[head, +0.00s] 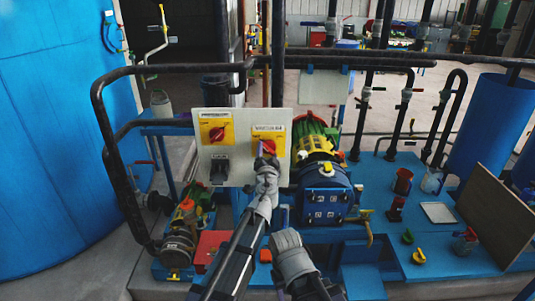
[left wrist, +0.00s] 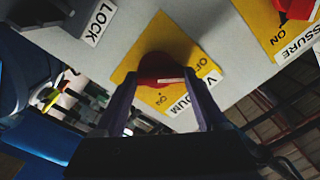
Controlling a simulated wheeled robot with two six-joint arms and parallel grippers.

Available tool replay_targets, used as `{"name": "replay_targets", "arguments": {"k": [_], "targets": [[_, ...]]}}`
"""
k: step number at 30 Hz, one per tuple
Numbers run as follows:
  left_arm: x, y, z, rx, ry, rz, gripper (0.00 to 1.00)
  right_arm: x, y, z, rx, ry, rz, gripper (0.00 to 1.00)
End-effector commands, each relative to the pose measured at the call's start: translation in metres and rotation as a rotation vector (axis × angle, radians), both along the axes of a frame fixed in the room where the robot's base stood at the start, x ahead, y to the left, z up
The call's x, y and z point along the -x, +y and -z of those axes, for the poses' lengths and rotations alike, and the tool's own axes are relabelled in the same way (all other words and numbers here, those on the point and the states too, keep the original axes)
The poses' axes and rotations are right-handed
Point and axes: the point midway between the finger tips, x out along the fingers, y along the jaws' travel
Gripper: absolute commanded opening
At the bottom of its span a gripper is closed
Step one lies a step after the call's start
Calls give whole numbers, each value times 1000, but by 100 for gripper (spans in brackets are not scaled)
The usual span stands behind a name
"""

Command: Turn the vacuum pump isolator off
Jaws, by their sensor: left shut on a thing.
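The vacuum isolator is a red rotary knob on a yellow plate (head: 280,138), at the right of a white panel (head: 241,178). In the left wrist view the red knob (left wrist: 162,66) and its yellow plate, marked ON and OFF, appear upside down. My left gripper (head: 264,160) is at this knob, its two fingers (left wrist: 166,92) shut on either side of it. A pale line crosses the knob between the fingers. Which mark the knob points to is unclear.
A second yellow isolator with a red knob (head: 216,133) sits left on the panel; it also shows in the left wrist view (left wrist: 298,9). A black switch (head: 219,170) is below it. A blue-fronted pump (head: 327,203) stands right of the panel, and dark pipes frame the area.

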Motion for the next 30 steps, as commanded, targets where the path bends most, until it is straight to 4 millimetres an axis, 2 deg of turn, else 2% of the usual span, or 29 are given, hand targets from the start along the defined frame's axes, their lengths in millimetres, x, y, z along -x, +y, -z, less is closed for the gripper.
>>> {"name": "replay_targets", "arguments": {"k": [6,7,14,23,30], "targets": [[1,0,1,7,1,1,17,0,0,0,0,0,0,50],[1,0,1,7,1,1,74,0,0,0,0,0,0,50],[1,0,0,4,1,1,100,0,0,0,0,0,0,50],[2,0,0,2,0,0,100,0,0,0,0,0,0,50],[20,4,0,2,0,-1,100,0,0,0,0,0,0,50]]}}
